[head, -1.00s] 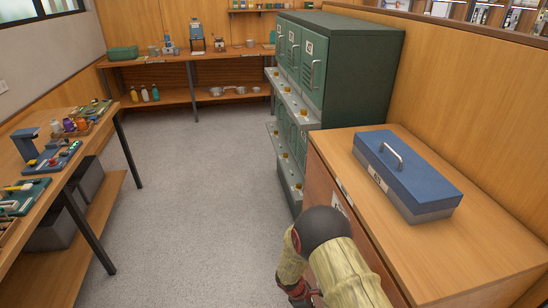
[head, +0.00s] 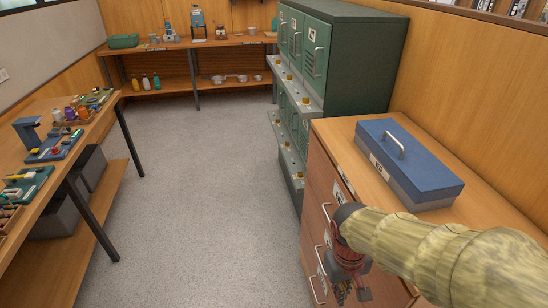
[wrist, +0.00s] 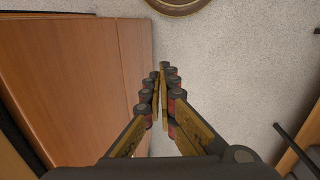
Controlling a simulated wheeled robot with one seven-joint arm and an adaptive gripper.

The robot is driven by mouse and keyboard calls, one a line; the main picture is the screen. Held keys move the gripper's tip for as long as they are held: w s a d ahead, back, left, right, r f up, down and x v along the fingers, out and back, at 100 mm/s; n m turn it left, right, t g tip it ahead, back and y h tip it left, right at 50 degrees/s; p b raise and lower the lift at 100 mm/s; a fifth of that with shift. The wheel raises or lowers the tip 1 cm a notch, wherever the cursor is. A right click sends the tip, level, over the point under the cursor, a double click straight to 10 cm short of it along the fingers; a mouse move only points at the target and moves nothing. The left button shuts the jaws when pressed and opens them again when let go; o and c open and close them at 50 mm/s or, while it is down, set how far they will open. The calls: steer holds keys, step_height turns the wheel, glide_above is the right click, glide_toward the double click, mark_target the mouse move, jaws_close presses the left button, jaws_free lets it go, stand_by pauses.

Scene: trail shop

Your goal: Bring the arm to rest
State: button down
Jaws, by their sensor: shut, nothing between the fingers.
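My gripper (head: 342,291) hangs low in front of the wooden drawer cabinet (head: 317,170), pointing down, partly cut by my arm and the picture's lower edge. In the wrist view my gripper (wrist: 160,72) has its two fingers together at the tips, with nothing between them. Speckled grey floor lies below the fingertips. My pale, ribbed arm reaches in from the right in the head view, across the cabinet's front corner.
A blue toolbox (head: 408,165) sits on the cabinet. Green lockers (head: 345,55) stand behind it. A workbench (head: 75,135) with small tools runs along the left, and a shelf bench (head: 185,45) stands at the back. The floor (head: 190,200) between is clear.

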steer(key=s+d+r+m+t, duration=0.1)
steer(key=s+r+t, duration=0.1)
steer(key=r, duration=0.5)
steer(key=s+d+r+m+t+y, duration=0.1)
steer(key=s+r+t, duration=0.2)
steer(key=r, duration=0.5)
steer(key=shift+s+m+t, duration=0.3)
steer(key=shift+s, duration=0.35)
steer(key=shift+d, duration=0.1)
